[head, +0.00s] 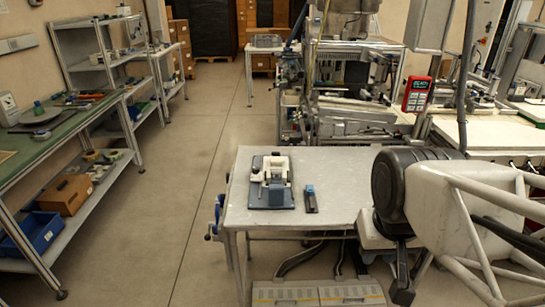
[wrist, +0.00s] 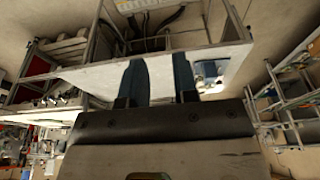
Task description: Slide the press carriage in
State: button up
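The press (head: 272,195) sits on the grey-white table in the head view, left of the table's middle. It has a blue base with white upper parts; which part is the carriage, and how far in it sits, is too small to tell. In the wrist view, a blue and white thing, probably the press (wrist: 208,72), shows partly behind the right finger. My gripper (wrist: 158,75) has two dark blue fingers with a clear gap between them and nothing held. It is apart from the press. In the head view my arm is at the right, and its fingers cannot be made out.
A small dark blue block-like object (head: 311,199) lies just right of the press. The table (head: 335,170) is otherwise mostly bare. A blue clamp or vise (head: 216,218) is at its left edge. A bench with shelves stands far left, and machinery is behind the table.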

jog(key=w+a+r+n, duration=0.1)
jog(key=w+r+n, duration=0.15)
jog(key=w, duration=0.75)
jog(key=w+a+r+n, duration=0.15)
jog(key=w+r, duration=0.25)
jog(key=w, duration=0.6)
jog(key=n+g, duration=0.3)
jog(key=n, duration=1.1)
send_over(276, 152)
notch_tip(276, 152, down, 24)
jog(key=shift+s+d+f, duration=0.1)
jog(key=shift+s, duration=0.05)
jog(key=shift+w+f, duration=0.35)
jog(key=shift+w, duration=0.05)
jog(key=shift+f, duration=0.2)
jog(key=shift+f, duration=3.75)
jog(key=shift+c, duration=0.2)
